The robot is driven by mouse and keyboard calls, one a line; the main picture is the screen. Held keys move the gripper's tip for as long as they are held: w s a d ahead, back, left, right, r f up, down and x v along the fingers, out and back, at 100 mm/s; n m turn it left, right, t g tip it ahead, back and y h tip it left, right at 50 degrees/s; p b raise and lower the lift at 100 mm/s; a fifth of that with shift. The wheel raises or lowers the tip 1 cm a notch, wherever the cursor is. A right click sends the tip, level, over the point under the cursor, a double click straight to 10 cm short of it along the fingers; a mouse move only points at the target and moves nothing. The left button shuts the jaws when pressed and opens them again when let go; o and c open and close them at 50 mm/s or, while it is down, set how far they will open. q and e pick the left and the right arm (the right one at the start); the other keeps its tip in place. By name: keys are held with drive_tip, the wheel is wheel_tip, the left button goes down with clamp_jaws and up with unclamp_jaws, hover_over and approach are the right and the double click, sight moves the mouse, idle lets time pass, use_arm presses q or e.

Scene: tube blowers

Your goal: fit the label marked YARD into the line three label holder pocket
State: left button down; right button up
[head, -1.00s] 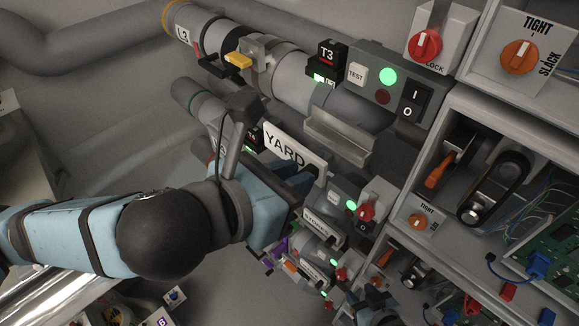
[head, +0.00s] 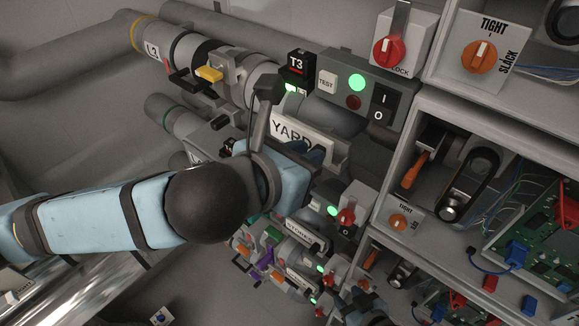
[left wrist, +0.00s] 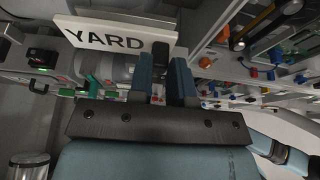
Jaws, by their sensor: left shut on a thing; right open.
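The white label marked YARD (head: 292,130) is in my left gripper (head: 316,152), which is shut on it. The left wrist view shows the label (left wrist: 105,38) with its lettering, and a dark tab (left wrist: 160,58) between the blue fingers. In the head view the label is in front of the metal label holder pocket (head: 339,154) under the L3 tube (head: 190,50). The label and my gripper hide part of the pocket, so I cannot tell whether they touch. My right gripper (head: 366,300) is low in the head view, small and dark.
The T3 block (head: 297,68), a control box with a lit green lamp (head: 357,82) and a red LOCK knob (head: 388,50) stand above and right of the pocket. Shelves with green circuit boards (head: 535,225) fill the right side. More tube lines with labels lie below.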

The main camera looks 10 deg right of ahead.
sight(323, 144)
use_arm(q)
drive_tip(key=w+d, duration=0.2)
drive_tip(key=shift+d, duration=0.4)
drive_tip(key=shift+w+f+b, duration=0.1)
drive_tip(key=shift+f+b, duration=0.25)
drive_tip(key=shift+f, duration=0.2)
drive_tip(key=shift+f+b, duration=0.4)
drive_tip(key=shift+f, duration=0.45)
drive_tip(key=shift+f, duration=0.3)
drive_tip(key=c, duration=1)
unclamp_jaws()
